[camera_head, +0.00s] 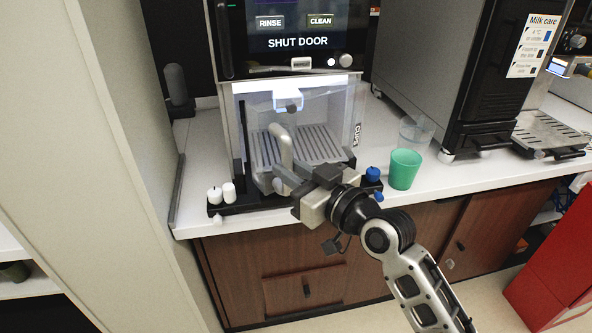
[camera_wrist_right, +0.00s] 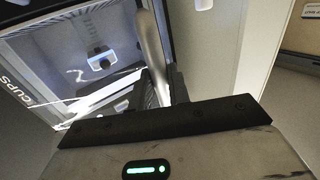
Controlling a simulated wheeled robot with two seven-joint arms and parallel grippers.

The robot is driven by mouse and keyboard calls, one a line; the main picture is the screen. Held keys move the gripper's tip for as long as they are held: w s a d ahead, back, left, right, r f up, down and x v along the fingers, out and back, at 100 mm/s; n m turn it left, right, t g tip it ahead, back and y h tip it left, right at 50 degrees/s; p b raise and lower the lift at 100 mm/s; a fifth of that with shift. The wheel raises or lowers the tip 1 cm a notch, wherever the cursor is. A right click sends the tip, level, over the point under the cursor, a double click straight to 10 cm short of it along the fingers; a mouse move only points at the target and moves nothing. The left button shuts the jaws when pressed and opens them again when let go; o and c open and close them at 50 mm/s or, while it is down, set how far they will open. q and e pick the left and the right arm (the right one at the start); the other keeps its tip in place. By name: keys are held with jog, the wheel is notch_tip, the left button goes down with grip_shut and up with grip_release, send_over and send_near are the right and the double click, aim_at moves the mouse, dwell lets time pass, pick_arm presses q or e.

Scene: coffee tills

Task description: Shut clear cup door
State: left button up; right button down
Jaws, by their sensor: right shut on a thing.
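The coffee machine's clear cup door (camera_head: 325,108) is at the front of the lit cup bay, with the word CUPS along its right side. It also shows at the left of the right wrist view (camera_wrist_right: 55,65). How far it stands open is hard to tell. Its pale upright handle (camera_head: 282,143) rises in front of the bay; in the wrist view the handle (camera_wrist_right: 152,45) runs down between the fingers. My right gripper (camera_head: 284,180) is shut on the handle's lower part, and its fingers partly hide it. My left gripper is not in view.
The machine's screen (camera_head: 298,41) reads SHUT DOOR. A slatted tray (camera_head: 312,143) lies in the bay. A green cup (camera_head: 404,169) and a clear cup (camera_head: 417,132) stand right of the machine. Small white pots (camera_head: 214,195) stand at its front left. A red cabinet (camera_head: 560,270) is at lower right.

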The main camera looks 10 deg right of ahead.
aim_at(267, 160)
jog(key=shift+s+a+x, duration=0.15)
jog(key=shift+a+x, duration=0.05)
jog(key=shift+x, duration=1.25)
jog(key=shift+s+a+x, duration=0.1)
jog(key=shift+a+x, duration=0.1)
jog(key=shift+x, duration=1.25)
jog(key=shift+f, duration=0.1)
jog(key=shift+b+x, duration=0.5)
jog(key=shift+x, duration=1.5)
jog(key=c, duration=1.3)
grip_release()
jog(key=shift+d, duration=0.15)
jog(key=shift+o, duration=0.2)
